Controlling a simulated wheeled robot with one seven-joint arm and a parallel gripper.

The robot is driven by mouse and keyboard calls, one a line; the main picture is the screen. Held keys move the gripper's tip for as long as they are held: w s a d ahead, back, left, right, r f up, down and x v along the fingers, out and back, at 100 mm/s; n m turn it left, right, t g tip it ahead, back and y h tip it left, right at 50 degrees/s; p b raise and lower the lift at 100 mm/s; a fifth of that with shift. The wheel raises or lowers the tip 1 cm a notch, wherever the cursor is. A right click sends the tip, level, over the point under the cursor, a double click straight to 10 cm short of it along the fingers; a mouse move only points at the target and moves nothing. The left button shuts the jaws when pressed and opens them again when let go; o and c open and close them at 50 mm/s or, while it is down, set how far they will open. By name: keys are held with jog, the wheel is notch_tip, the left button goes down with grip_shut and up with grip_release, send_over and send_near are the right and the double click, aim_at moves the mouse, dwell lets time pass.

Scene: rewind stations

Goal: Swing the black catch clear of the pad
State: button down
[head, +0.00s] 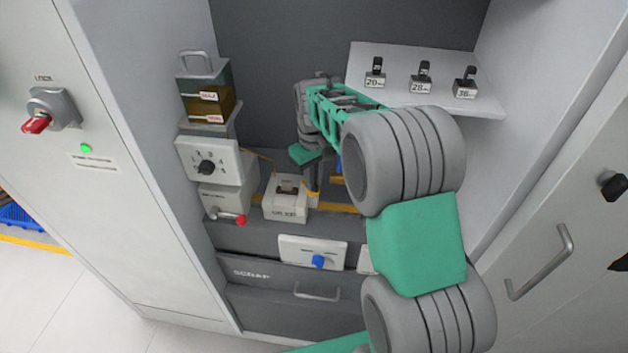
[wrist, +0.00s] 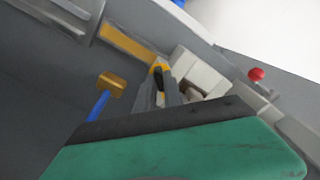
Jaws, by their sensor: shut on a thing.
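My gripper (head: 313,184) reaches down inside the cabinet, just right of a small white box (head: 285,208) with a dark piece on its top. In the wrist view the fingers of my gripper (wrist: 165,90) are close together around a small black piece (wrist: 158,79), which looks like the black catch. A yellow part shows at the fingertips. The white box also shows in the wrist view (wrist: 200,72), right beside the fingers, with a brownish part (wrist: 192,92) partly hidden by them. I cannot tell for sure which part is the pad.
A grey box with a red knob (head: 241,220) and a dial panel (head: 207,165) stand left. A blue knob (head: 318,261) sits on a front panel above the scrap drawer (head: 260,277). A white shelf (head: 400,95) carries several labelled black-handled pieces. A blue-handled part (wrist: 100,104) lies near my fingers.

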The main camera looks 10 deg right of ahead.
jog(key=m, duration=0.4)
jog(key=shift+m+b, duration=0.3)
jog(key=m, duration=0.4)
jog(key=shift+m, duration=0.3)
jog(key=c, duration=1.5)
grip_release()
jog(key=shift+o, duration=0.2)
notch_tip(320, 180, up, 7)
jog(key=shift+r+b, duration=0.2)
jog(key=shift+b, duration=0.65)
jog(key=shift+r, duration=0.2)
